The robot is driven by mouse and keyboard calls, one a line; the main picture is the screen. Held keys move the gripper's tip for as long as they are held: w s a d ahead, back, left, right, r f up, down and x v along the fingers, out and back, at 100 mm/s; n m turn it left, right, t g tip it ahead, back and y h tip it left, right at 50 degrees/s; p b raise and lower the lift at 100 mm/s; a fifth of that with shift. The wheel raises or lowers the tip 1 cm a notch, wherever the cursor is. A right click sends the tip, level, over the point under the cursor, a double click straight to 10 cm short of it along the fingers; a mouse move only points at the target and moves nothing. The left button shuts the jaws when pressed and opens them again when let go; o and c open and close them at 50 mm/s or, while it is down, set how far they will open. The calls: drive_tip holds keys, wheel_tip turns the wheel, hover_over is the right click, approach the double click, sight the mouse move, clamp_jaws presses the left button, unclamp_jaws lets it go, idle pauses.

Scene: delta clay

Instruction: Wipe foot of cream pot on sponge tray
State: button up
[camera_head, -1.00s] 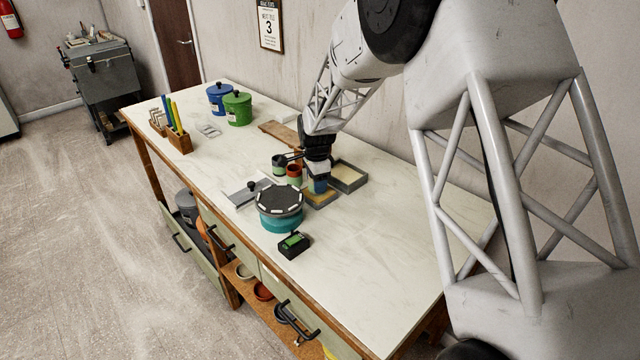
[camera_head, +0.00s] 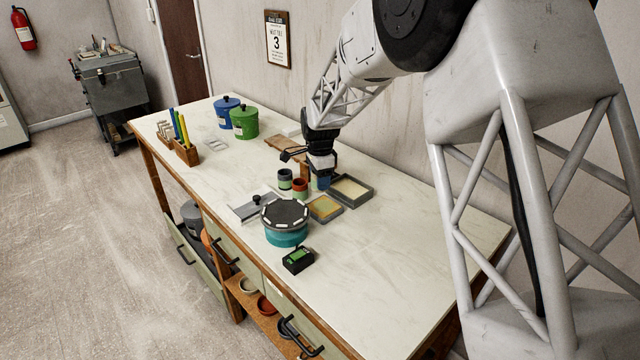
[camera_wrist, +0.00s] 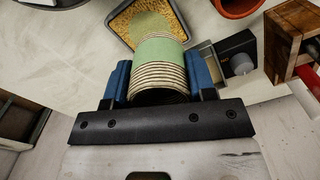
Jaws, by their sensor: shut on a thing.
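My gripper (camera_head: 322,182) is shut on the cream pot (camera_wrist: 160,75), which has ribbed cream sides and a pale green band. Its blue finger pads press on both sides of the pot in the wrist view. In the head view the fingers and wrist mostly hide the pot. The sponge tray (camera_head: 325,208), dark-rimmed with a yellow-tan sponge, lies on the bench just in front of the gripper. In the wrist view the sponge tray (camera_wrist: 117,27) shows beyond the pot, with a greenish patch on its sponge. I cannot tell whether pot and sponge touch.
A terracotta pot (camera_head: 300,188) and a dark green pot (camera_head: 285,180) stand close left of the gripper. A grey tray with pale filling (camera_head: 350,191) lies to the right. A turntable (camera_head: 286,222) stands in front. The bench's right part is clear.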

drive_tip(key=shift+r, duration=1.2)
